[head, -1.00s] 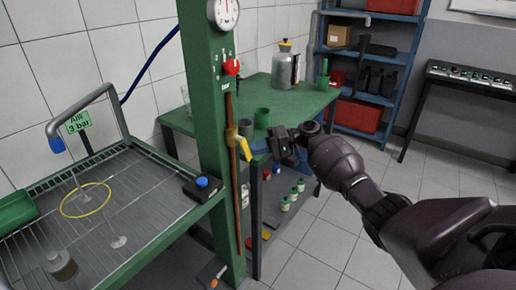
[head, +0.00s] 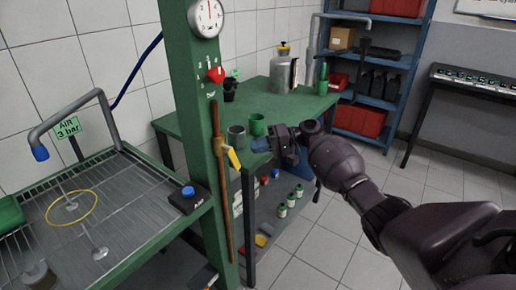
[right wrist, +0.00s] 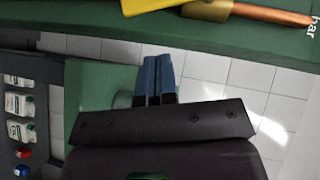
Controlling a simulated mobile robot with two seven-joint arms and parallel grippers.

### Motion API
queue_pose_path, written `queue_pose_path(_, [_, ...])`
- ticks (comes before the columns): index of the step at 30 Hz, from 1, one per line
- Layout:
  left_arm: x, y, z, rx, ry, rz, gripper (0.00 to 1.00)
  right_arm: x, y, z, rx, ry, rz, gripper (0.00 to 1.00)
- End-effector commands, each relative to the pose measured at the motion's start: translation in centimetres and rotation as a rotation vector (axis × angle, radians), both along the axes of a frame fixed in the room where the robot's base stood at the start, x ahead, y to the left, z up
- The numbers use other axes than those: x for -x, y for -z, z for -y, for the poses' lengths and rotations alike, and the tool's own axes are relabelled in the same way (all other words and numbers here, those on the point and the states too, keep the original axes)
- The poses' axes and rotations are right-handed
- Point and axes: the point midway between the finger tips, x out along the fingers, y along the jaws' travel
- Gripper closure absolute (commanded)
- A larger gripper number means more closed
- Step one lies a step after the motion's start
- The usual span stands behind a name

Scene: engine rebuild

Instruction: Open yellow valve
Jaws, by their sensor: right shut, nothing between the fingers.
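The yellow valve lever (head: 233,158) sits on a copper pipe (head: 222,195) that runs up the green post. The lever slants down and to the right from the valve body. In the right wrist view, the yellow lever (right wrist: 160,5) is cut by the top edge, beside the brass valve body (right wrist: 207,10). My right gripper (head: 264,145) is a little right of the lever, apart from it. Its blue fingers (right wrist: 158,75) are together and empty, pointing towards the post. My left gripper is not in view.
The green post (head: 190,110) carries a gauge (head: 206,17) and a red knob (head: 215,75). Behind my gripper is a green bench (head: 185,122) with a green cup (head: 257,125) and a grey cup (head: 237,137). A wire-rack tray (head: 125,205) stands left. Floor is clear on the right.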

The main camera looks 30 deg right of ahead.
Motion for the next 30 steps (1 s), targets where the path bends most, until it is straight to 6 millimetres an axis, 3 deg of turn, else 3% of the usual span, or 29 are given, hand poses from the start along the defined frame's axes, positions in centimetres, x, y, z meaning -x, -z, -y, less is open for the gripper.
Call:
queue_pose_path(3, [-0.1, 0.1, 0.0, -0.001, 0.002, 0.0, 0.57, 1.1, -0.4, 2.6, 0.003, 0.006, -0.002, 1.0])
queue_pose_path(12, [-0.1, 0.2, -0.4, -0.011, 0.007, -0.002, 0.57, 3.0, -1.6, 6.9, 0.002, 0.005, -0.003, 1.0])
queue_pose_path(18, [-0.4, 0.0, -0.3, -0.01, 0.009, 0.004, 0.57, 3.5, -2.0, 8.0, 0.002, 0.004, -0.002, 1.0])
queue_pose_path(30, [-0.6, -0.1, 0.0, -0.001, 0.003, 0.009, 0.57, 3.6, -2.0, 8.1, 0.002, 0.004, -0.002, 1.0])
